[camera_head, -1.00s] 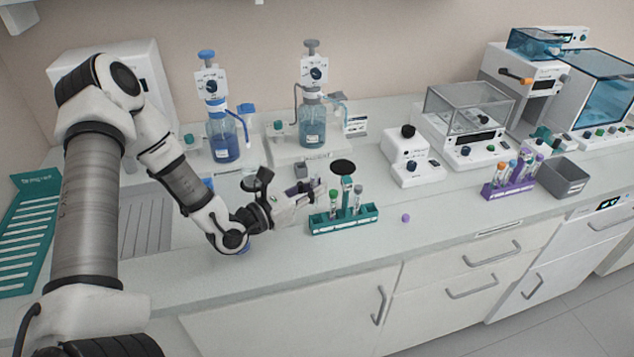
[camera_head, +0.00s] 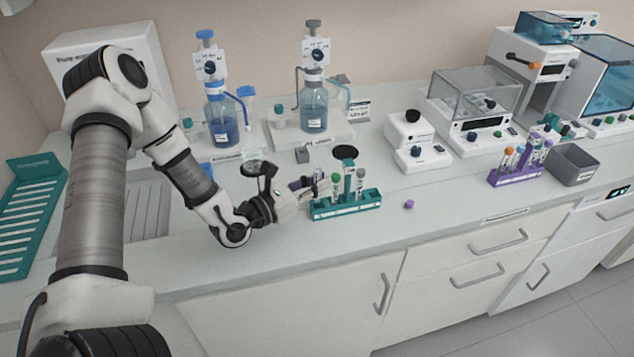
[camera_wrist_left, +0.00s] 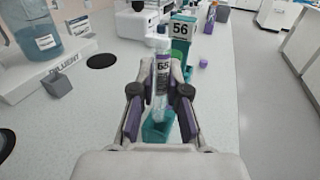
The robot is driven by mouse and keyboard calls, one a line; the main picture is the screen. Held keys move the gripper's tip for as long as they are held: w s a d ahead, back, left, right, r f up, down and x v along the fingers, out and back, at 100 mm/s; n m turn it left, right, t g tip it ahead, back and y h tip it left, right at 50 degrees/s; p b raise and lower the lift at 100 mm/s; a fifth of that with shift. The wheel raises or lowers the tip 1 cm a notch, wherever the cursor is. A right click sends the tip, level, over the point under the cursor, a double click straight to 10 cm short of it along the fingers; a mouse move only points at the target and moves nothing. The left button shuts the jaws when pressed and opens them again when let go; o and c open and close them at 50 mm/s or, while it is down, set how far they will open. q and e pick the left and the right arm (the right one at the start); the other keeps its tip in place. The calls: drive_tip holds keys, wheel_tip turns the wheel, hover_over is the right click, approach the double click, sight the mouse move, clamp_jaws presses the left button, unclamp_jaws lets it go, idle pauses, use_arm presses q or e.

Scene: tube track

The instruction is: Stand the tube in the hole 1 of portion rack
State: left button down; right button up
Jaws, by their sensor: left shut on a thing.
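The teal portion rack (camera_head: 345,210) stands on the counter near its front edge. It holds a green-capped tube (camera_head: 336,180) and a grey-capped tube (camera_head: 360,178). My left gripper (camera_head: 312,186) is at the rack's left end. In the left wrist view, the left gripper (camera_wrist_left: 160,105) is shut on a clear tube (camera_wrist_left: 162,78) labelled 65. The tube looks close to upright, its lower end over or in the teal rack (camera_wrist_left: 155,131); I cannot tell whether it is in a hole. A sign reading 56 (camera_wrist_left: 181,28) stands behind. My right gripper is not in view.
A purple cap (camera_head: 409,204) lies on the counter right of the rack. Dispenser bottles (camera_head: 222,125) stand behind the arm. A small grey block (camera_head: 302,155) and black disc (camera_head: 345,152) lie behind the rack. A purple rack (camera_head: 515,175) of tubes stands farther right.

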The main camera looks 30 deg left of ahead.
sight(316, 201)
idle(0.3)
use_arm(q)
drive_tip(key=shift+f, duration=0.15)
drive_tip(key=shift+f+b, duration=0.1)
drive_tip(key=shift+b, duration=0.35)
drive_tip(key=shift+f+b, duration=0.65)
drive_tip(key=shift+f+b, duration=0.55)
drive_tip(key=shift+b, duration=0.05)
drive_tip(key=shift+f, duration=0.1)
